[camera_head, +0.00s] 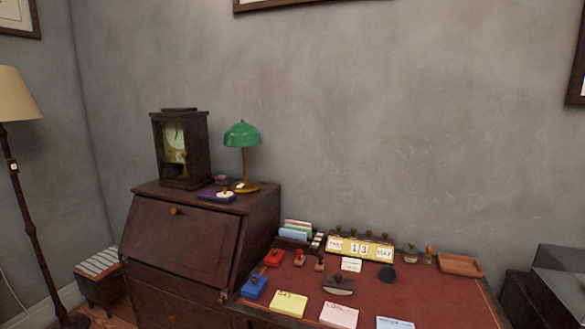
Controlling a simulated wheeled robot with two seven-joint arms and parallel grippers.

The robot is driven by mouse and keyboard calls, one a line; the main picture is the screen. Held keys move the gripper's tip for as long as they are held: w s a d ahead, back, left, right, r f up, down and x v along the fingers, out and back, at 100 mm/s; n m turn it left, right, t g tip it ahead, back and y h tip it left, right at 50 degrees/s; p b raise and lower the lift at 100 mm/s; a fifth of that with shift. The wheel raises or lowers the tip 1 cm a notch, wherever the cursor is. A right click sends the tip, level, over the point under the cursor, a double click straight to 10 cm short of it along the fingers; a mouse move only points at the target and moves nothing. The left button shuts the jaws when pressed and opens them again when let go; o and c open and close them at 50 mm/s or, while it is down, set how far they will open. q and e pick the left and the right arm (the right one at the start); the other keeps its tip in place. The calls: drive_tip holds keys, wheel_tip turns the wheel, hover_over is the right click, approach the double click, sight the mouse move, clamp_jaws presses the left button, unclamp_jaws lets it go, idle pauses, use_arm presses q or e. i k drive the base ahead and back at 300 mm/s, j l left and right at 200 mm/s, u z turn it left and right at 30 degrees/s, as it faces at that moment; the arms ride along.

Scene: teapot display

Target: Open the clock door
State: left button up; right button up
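The clock (181,150) is a dark wooden case with a pale yellowish dial in its front. It stands upright on top of the slanted-front wooden bureau (187,235), at the left of the head view. Its front faces toward the lower left of the picture. The clock door seems to be the framed front (173,147); at this size I cannot tell whether it is shut or ajar. No knob or handle on it can be made out. Neither of my grippers shows in the head view.
A green desk lamp (242,136) and a purple stamp pad (217,196) stand right of the clock. A red-topped desk (380,290) with cards, stamps and a date block (360,247) is at right. A floor lamp (17,150) and a striped stool (98,265) are at left.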

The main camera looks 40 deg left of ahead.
sight(188, 155)
drive_tip(key=u, duration=2.1)
